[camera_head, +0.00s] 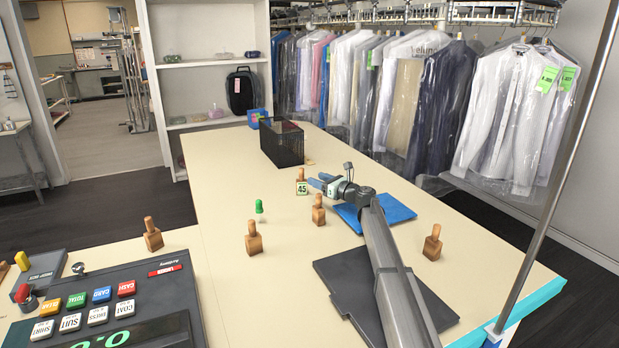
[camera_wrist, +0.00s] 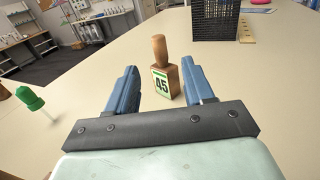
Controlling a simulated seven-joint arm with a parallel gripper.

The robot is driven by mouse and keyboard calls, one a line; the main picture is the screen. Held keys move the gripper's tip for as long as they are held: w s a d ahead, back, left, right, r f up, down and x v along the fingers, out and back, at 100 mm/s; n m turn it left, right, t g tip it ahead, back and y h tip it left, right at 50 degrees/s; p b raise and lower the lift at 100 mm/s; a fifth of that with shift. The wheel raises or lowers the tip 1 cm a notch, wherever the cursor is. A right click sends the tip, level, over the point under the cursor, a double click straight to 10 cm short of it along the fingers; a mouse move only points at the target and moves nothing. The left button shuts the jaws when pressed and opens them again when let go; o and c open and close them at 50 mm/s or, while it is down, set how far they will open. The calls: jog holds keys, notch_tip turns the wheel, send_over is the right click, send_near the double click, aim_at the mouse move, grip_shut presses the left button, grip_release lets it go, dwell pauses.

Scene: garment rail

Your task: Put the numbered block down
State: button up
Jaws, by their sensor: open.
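The numbered block (camera_head: 302,188) is a small wooden block with an upright peg handle and a tag reading 45. It stands upright on the cream counter. In the wrist view the numbered block (camera_wrist: 163,75) shows ahead of and between my fingers, nearer the right one, with its base on the counter. My gripper (camera_head: 317,181) has blue fingers and is just right of the block. In the wrist view my gripper (camera_wrist: 158,88) is open, with a clear gap at the left finger; whether the right finger touches the block I cannot tell.
Similar wooden blocks stand at the front left (camera_head: 153,235), centre (camera_head: 253,238), near my arm (camera_head: 318,210) and right (camera_head: 432,243). A green-topped peg (camera_head: 259,207) is left of the block. A black mesh bin (camera_head: 282,145) stands behind. A blue mat (camera_head: 386,211) lies beneath my wrist.

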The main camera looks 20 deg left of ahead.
jog(key=shift+v, duration=1.4)
jog(key=shift+c, duration=0.2)
